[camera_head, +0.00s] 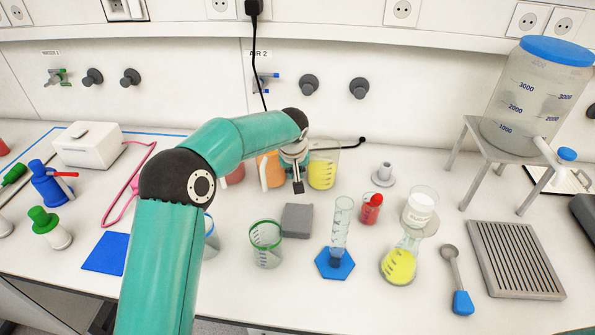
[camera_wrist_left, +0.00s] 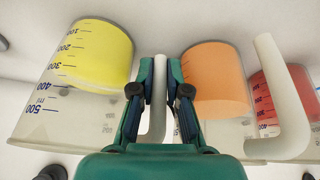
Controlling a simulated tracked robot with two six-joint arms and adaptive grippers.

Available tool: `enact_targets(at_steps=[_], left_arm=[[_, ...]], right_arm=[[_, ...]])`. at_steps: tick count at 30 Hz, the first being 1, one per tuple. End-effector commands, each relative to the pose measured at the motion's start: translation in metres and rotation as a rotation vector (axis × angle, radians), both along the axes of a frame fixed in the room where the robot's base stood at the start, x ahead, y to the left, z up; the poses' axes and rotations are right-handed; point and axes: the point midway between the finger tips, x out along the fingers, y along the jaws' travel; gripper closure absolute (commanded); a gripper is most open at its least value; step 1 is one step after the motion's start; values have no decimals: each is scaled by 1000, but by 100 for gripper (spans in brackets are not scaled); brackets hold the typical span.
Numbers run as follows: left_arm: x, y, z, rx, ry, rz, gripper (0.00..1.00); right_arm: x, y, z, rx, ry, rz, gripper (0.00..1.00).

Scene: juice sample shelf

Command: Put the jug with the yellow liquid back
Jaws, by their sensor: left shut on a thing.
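The jug with yellow liquid (camera_head: 322,174) is at the back of the bench, to the right of the orange jug (camera_head: 270,168). In the left wrist view the yellow jug (camera_wrist_left: 100,55) is on the left, with the orange jug (camera_wrist_left: 215,85) close on its right. My left gripper (camera_head: 297,187) is beside the yellow jug; in the wrist view its fingers (camera_wrist_left: 159,95) are shut on the jug's white handle. I cannot tell whether the jug's base touches the bench. My right gripper is not in view.
A red jug (camera_head: 235,174) stands left of the orange one. In front are a grey block (camera_head: 297,220), a green-rimmed beaker (camera_head: 265,243), a graduated cylinder (camera_head: 340,225) and a flask of yellow liquid (camera_head: 398,266). A small red bottle (camera_head: 371,210) is to the right.

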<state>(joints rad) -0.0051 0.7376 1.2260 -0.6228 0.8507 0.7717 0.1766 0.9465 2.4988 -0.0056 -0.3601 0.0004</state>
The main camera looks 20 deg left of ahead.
Motion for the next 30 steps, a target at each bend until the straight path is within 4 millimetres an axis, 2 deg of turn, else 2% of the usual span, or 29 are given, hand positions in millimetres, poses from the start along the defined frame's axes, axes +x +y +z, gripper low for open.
enact_targets(at_steps=[4, 5, 6, 14, 20, 23, 30], left_arm=[[1, 0, -2, -1, -3, 0, 100], [0, 0, -2, 0, 0, 0, 80], [0, 0, -1, 0, 1, 0, 75], [0, -1, -1, 0, 1, -1, 75], [-2, -2, 6, 0, 0, -1, 75], [-7, -4, 19, -1, -3, -1, 75], [-25, -11, 64, -1, -5, -3, 75]], right_arm=[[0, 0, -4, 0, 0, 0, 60], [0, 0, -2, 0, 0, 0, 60], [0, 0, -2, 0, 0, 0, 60], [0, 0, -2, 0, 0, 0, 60], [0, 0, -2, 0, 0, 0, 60], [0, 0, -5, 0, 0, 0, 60], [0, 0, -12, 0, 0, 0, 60]])
